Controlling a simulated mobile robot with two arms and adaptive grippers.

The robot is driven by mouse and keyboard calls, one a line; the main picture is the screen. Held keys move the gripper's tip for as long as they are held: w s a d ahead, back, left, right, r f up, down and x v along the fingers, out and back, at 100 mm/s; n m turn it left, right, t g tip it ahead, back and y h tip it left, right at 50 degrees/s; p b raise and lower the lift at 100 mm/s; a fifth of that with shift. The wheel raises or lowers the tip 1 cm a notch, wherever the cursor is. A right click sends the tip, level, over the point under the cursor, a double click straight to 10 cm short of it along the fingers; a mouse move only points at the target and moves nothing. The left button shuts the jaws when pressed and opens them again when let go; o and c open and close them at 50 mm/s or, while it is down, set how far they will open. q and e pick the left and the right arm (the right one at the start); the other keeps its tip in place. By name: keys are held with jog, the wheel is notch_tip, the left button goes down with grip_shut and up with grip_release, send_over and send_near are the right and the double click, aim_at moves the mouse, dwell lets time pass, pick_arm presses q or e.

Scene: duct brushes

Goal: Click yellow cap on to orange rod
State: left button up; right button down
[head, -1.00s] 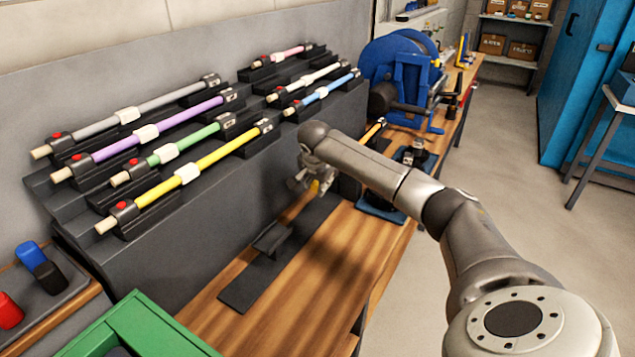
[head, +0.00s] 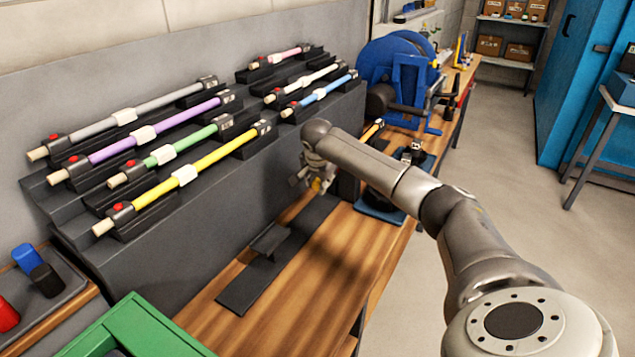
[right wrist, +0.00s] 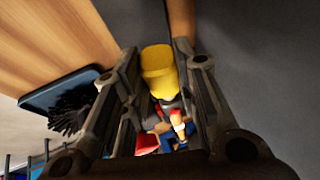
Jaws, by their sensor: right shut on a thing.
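The yellow cap (right wrist: 158,68) is between the fingers of my right gripper (right wrist: 155,85) in the right wrist view, and the jaws are shut on it. In the head view, a bit of the cap (head: 317,184) shows under my right gripper (head: 315,180), above the far end of the dark strip on the bench. A short orange-yellow rod (head: 373,130) shows behind my right arm; most of it is hidden, and I cannot tell whether it is the orange rod. The cap is apart from this rod. My left gripper is not in view.
A dark rack (head: 300,160) holds several coloured rods at the left. A dark strip (head: 250,285) with a raised block lies on the wooden bench (head: 300,300). A black brush on a blue tray (right wrist: 40,95) and a blue reel machine (head: 400,75) stand farther along.

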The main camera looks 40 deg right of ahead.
jog(key=shift+w+d, duration=0.2)
jog(key=shift+d, duration=0.4)
jog(key=shift+w+d, duration=0.2)
jog(key=shift+d, duration=0.4)
dwell(0.4)
jog(key=c, duration=1.1)
grip_release()
jog(key=shift+o, duration=0.2)
